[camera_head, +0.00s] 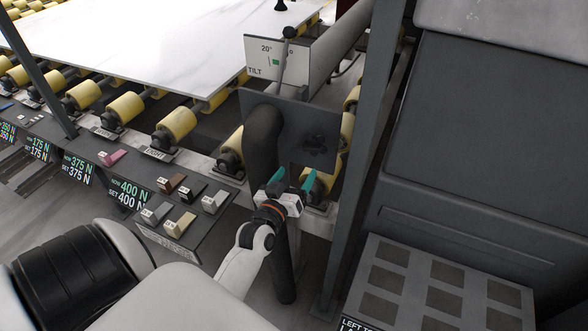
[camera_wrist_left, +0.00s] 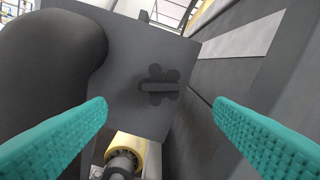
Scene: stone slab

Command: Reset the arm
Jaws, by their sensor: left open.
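My left arm comes in from the lower left in the head view. My left gripper (camera_head: 291,183) has teal fingers that are apart, with nothing between them. It is in front of a dark grey plate (camera_head: 318,128) that carries a dark flower-shaped knob. In the left wrist view the fingers (camera_wrist_left: 160,120) stand wide open at both sides, and the knob (camera_wrist_left: 158,86) shows on the plate beyond them, apart from them. A thick dark curved pipe (camera_head: 263,140) is close beside the gripper. My right gripper is not in view.
A white stone slab (camera_head: 140,45) lies on yellow rollers (camera_head: 175,124). A lever (camera_head: 286,55) stands by a tilt sign (camera_head: 262,60). A console (camera_head: 190,215) with small blocks and force displays runs along the front. A dark post (camera_head: 372,120) and a grey tray (camera_head: 425,285) are at right.

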